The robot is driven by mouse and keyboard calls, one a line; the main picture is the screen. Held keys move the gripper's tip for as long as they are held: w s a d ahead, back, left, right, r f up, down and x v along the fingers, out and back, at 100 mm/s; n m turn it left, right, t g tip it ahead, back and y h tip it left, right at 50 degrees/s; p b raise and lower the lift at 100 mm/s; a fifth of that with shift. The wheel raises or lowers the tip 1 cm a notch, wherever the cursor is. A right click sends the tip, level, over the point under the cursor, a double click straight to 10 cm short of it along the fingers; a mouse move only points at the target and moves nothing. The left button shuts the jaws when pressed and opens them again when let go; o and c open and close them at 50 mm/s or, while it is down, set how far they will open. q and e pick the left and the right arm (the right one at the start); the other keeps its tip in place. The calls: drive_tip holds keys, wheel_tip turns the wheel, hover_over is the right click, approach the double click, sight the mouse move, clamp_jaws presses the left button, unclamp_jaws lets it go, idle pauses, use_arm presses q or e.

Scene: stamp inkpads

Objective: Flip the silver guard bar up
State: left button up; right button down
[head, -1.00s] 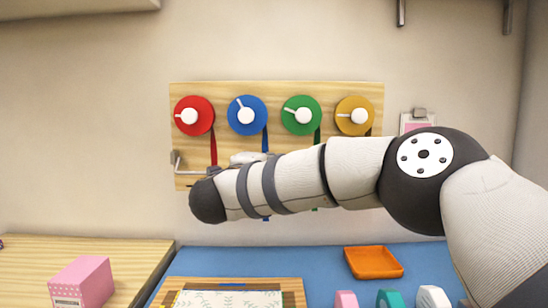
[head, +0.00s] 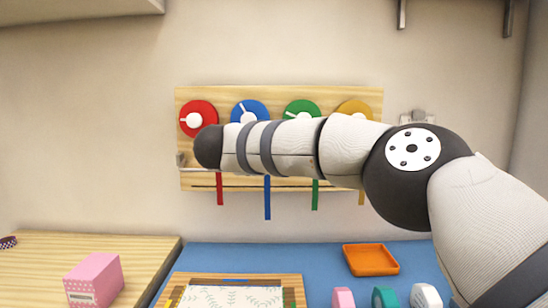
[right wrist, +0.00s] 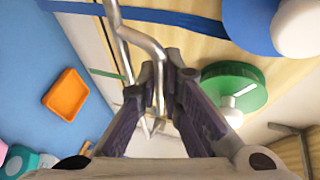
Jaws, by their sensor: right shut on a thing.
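The wooden board (head: 280,96) on the wall carries red (head: 198,118), blue (head: 247,108), green (head: 300,109) and yellow (head: 357,108) spools with hanging ribbons. The silver guard bar (right wrist: 131,36) is a bent metal rod in the right wrist view. My right gripper (right wrist: 160,68) is shut on it, the rod running between its fingers. In the head view a small silver end (head: 180,160) shows at the board's left edge; my right arm hides the rest of the bar and the gripper. My left gripper is out of view.
An orange tray (head: 370,260) lies on the blue mat (head: 220,258) below the board. A pink box (head: 93,278) stands on the wooden table at left. Pink, teal and white tape rolls (head: 424,296) stand at the front. A wooden tray with patterned paper lies near the front.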

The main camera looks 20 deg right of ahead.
drive_tip(key=c, duration=2)
unclamp_jaws()
drive_tip(key=v, duration=1.2)
drive_tip(key=shift+f, duration=0.1)
